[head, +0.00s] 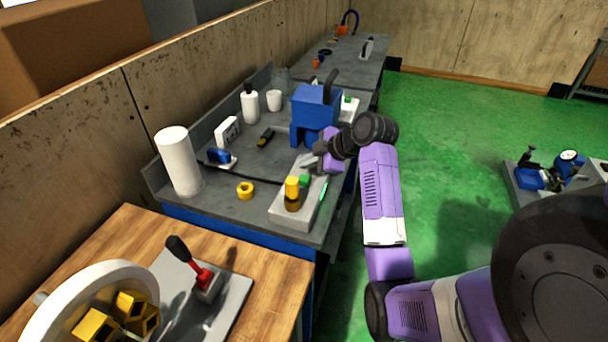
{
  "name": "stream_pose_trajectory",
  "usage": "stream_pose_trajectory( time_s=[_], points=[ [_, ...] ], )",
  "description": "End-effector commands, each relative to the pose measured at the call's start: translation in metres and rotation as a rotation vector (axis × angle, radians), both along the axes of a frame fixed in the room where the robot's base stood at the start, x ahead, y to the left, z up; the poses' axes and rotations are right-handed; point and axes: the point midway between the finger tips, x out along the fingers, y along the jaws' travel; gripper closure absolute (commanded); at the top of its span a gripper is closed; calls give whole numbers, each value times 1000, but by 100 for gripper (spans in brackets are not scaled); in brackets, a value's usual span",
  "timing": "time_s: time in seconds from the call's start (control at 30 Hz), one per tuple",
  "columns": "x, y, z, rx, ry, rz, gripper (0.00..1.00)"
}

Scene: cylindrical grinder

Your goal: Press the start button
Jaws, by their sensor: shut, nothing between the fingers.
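A light grey control box (281,210) lies on the grey bench, near its front edge. A small green button (305,180) and a yellow knob-like part (292,188) with a dark base sit on its top. A thin bright green strip (324,191) shows along its right side. My gripper (312,165) is shut and empty, just beyond the green button at the far end of the box. The gripper and wrist hide that end of the box. I cannot tell whether the fingertips touch the button. No label on the button is readable.
A blue machine (314,108) stands behind my wrist. A wooden table (262,285) with a red-based lever (205,280) is in front.

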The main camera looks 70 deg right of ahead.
Motion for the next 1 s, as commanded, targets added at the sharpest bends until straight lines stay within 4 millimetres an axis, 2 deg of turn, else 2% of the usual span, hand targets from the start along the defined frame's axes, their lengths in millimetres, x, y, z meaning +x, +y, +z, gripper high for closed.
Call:
stream_pose_trajectory(
  time_s=[0.03, 0.3, 1.0],
  points=[
    [0, 0, 9, -1, -1, -1, 100],
    [0, 0, 32, 0, 0, 0, 100],
    [0, 0, 31, 1, 1, 1, 100]
  ],
)
